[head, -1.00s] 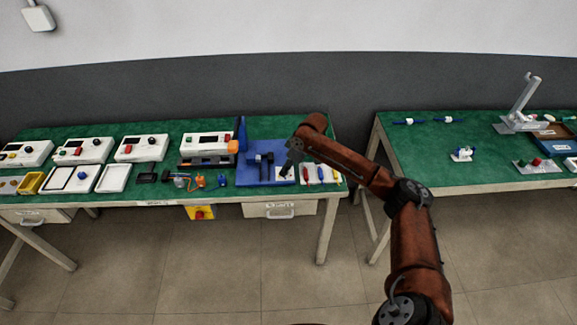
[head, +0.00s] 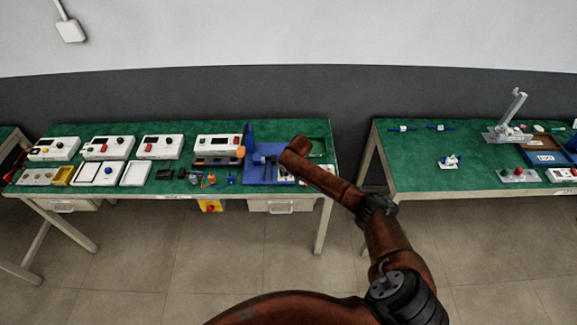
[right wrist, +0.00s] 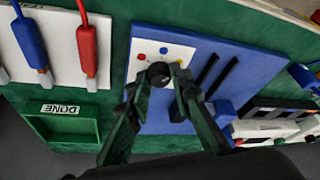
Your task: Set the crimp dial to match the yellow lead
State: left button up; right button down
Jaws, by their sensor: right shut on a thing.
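The blue crimp fixture (right wrist: 215,62) fills the middle of the right wrist view, and in the head view the fixture (head: 256,176) stands at the right end of the left bench. Its white panel carries a black round dial (right wrist: 158,73) with small coloured dots, red and blue among them, above it. My right gripper (right wrist: 158,80) is shut on the dial, one finger on each side. The dial's pointer is not readable. A blue lead (right wrist: 30,42) and a red lead (right wrist: 87,45) lie on a white board; I cannot make out the yellow lead. My left gripper is out of view.
A green tray labelled DONE (right wrist: 97,127) lies beside the fixture. White instrument boxes (head: 107,148) line the left bench, with small parts in front. A gap separates it from the right bench (head: 400,165).

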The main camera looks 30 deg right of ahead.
jog(key=shift+a+m+h+p, duration=0.1)
jog(key=shift+m+h+p, duration=0.4)
jog(key=shift+m+p, duration=0.95)
jog(key=c, duration=1.7)
grip_release()
jog(key=shift+c, duration=0.2)
jog(key=v, duration=1.2)
jog(key=shift+w, duration=0.1)
